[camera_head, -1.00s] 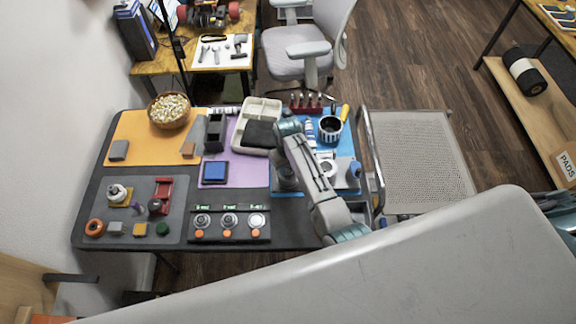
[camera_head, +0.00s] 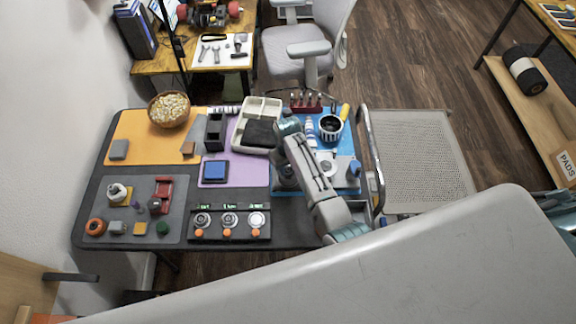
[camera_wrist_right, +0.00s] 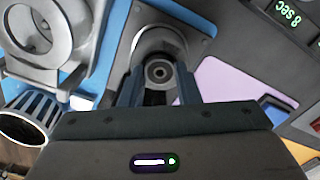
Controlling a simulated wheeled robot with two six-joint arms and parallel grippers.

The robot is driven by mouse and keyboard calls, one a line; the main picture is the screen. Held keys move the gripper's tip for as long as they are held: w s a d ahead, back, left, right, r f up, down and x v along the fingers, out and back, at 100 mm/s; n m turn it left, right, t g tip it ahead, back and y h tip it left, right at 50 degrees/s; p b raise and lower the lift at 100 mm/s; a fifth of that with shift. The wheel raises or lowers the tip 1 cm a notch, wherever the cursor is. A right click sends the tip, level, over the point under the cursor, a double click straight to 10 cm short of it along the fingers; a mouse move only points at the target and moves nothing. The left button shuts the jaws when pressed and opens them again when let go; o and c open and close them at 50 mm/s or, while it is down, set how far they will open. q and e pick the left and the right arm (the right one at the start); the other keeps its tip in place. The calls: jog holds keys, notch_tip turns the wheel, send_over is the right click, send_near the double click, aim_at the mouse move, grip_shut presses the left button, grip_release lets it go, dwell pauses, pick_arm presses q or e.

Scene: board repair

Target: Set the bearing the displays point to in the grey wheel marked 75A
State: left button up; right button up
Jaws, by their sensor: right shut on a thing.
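My right gripper (camera_wrist_right: 158,88) is shut on a small round part with a dark centre (camera_wrist_right: 158,72), which looks like a bearing. It is above or at a grey rounded mount (camera_wrist_right: 160,42) on a square plate; whether they touch I cannot tell. In the head view my right arm hides most of this spot on the blue mat. A grey ring-shaped fixture (camera_wrist_right: 38,28) stands beside it; no 75A marking is readable. Three green displays, left (camera_head: 204,206), middle (camera_head: 231,206) and right (camera_head: 257,206), sit above round stations. My left gripper is out of view.
Several small parts lie on the grey mat (camera_head: 99,196).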

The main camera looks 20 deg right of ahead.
jog(key=o, duration=0.8)
jog(key=shift+o, duration=0.6)
jog(key=o, duration=0.3)
jog(key=shift+r, duration=3.45)
